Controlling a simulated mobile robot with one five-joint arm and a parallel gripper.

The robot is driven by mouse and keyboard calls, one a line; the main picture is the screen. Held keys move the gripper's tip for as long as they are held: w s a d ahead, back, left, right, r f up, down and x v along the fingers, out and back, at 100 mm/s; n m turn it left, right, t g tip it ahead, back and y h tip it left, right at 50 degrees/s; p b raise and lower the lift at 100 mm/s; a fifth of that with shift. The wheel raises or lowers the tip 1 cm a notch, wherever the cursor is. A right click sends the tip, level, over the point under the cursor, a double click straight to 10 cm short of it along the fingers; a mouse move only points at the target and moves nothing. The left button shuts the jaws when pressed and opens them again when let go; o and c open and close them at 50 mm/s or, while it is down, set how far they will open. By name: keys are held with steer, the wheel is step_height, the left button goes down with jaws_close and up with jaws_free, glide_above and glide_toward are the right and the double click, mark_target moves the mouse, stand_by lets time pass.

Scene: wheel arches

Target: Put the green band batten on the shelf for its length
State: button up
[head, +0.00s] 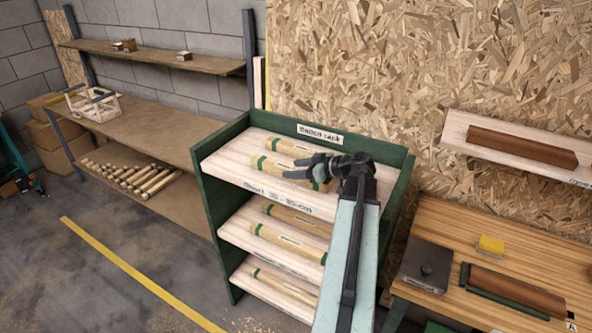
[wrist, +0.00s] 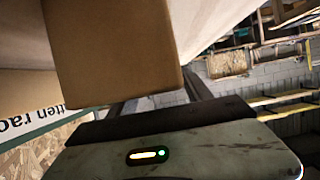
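The batten rack (head: 222,225) is a green frame with pale wooden shelves in the head view. Its top shelf (head: 225,170) has a label, only partly legible, on its front edge. Two pale battens with green bands lie there: a rear one (head: 288,147) and a front one (head: 278,168). My gripper (head: 298,168) is over the right part of the front batten, dark fingers pointing left and covering some of it. In the wrist view a tan block (wrist: 115,50) is close to the camera, before the dark fingers; whether they grip it is unclear. Which batten the task means is unclear.
Middle (head: 228,232) and bottom (head: 245,282) shelves also hold green-banded battens. A workbench (head: 450,225) at right bears a dark box and a brown piece. A brown bench (head: 150,130) at left has a crate (head: 95,104) on it and several battens beneath.

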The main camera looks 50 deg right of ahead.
steer(key=shift+r, duration=0.2)
steer(key=p+v, duration=0.5)
steer(key=v, duration=0.7)
steer(key=shift+f, duration=0.1)
